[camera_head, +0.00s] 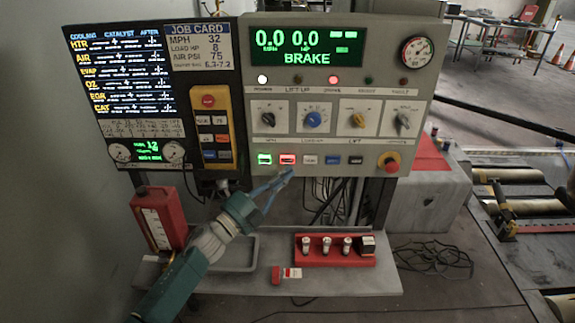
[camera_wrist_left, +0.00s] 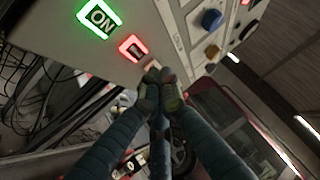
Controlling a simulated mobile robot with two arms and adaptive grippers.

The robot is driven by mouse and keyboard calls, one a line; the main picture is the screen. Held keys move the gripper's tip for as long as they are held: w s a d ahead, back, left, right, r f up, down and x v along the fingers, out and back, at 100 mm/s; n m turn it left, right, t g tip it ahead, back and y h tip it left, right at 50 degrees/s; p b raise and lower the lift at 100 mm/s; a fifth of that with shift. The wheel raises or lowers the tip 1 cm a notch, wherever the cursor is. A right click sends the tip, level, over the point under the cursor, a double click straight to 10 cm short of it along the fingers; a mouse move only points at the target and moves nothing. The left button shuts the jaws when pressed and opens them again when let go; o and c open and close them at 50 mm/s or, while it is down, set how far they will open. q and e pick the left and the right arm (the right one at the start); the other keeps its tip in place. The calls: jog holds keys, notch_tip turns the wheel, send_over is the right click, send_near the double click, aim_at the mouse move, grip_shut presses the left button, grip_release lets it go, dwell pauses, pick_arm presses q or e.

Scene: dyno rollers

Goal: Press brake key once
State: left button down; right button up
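The grey console (camera_head: 370,80) faces me, with a row of keys along its lower edge. A green lit key (camera_head: 265,159) and a red lit key (camera_head: 288,160) are at the left of the row; the key labels are too small to read surely. The display (camera_head: 307,47) reads 0.0, 0.0 and BRAKE. My left gripper (camera_head: 287,174) is just below the red lit key, fingertips together and empty. In the left wrist view the fingertips (camera_wrist_left: 160,82) are close under the red lit key (camera_wrist_left: 133,47), with no clear contact. My right gripper is not in view.
A yellow pendant (camera_head: 209,135) with several keys hangs left of the row. A red emergency knob (camera_head: 389,162) is at the right end. Below, a shelf (camera_head: 350,283) holds a red tray (camera_head: 320,260) with small parts; a red can (camera_head: 158,218) stands at left.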

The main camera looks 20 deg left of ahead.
aim_at(294, 158)
pick_arm(q)
jog(key=shift+w+a+b, duration=0.15)
jog(key=shift+w+b, duration=0.05)
jog(key=shift+w, duration=0.3)
jog(key=shift+w+a+b, duration=0.15)
jog(key=shift+w+b, duration=0.05)
jog(key=shift+w, duration=0.3)
dwell(0.8)
jog(key=shift+w+a+b, duration=0.1)
jog(key=shift+w+b, duration=0.25)
jog(key=shift+w, duration=0.05)
jog(key=shift+w+a+b, duration=0.1)
jog(key=shift+w+b, duration=0.2)
jog(key=shift+w, duration=0.05)
dwell(0.4)
jog(key=shift+s, duration=0.1)
jog(key=shift+s+d+p, duration=0.2)
jog(key=shift+s+p, duration=0.15)
jog(key=shift+s, duration=0.35)
